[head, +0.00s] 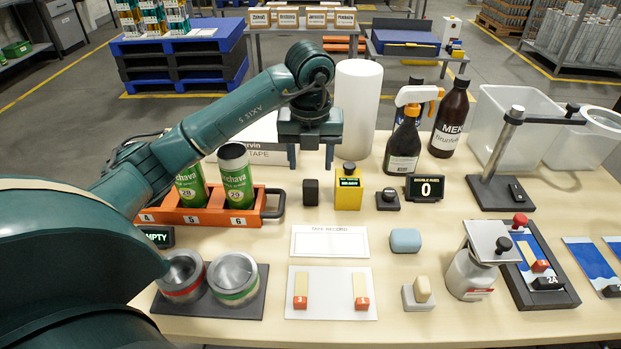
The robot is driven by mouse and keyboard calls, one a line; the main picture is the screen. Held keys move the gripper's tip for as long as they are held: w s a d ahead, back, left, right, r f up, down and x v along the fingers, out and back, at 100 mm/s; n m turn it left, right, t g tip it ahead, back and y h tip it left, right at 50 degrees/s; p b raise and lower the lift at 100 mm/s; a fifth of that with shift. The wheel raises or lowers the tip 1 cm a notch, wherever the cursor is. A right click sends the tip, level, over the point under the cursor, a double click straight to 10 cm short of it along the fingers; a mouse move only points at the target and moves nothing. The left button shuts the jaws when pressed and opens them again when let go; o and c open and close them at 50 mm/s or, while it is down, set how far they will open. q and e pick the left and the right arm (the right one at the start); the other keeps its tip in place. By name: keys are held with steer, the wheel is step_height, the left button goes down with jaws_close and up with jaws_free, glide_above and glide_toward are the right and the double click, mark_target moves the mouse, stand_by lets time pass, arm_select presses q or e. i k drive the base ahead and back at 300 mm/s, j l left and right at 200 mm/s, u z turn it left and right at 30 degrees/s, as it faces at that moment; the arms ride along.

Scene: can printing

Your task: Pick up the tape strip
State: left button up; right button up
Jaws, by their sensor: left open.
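Two tan strips with red numbered ends, which look like the tape strips, lie on a white card at the front middle: the left strip (301,285) and the right strip (360,286). The card (331,297) lies flat on the table. My left gripper (310,164) is open and empty, fingers pointing down, near the back of the table. It is well behind the strips and apart from them. A sheet headed "TAPE RECORD" (330,243) lies just behind the card. A sign reading "TAPE" (262,153) is partly hidden by my left arm. My right gripper is not in view.
An orange rack (246,214) with green cans stands left. A yellow device (348,195), a black block (310,192) and a white cylinder (357,110) stand near the gripper.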

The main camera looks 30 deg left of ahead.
mark_target(537, 267)
steer(key=k, duration=1)
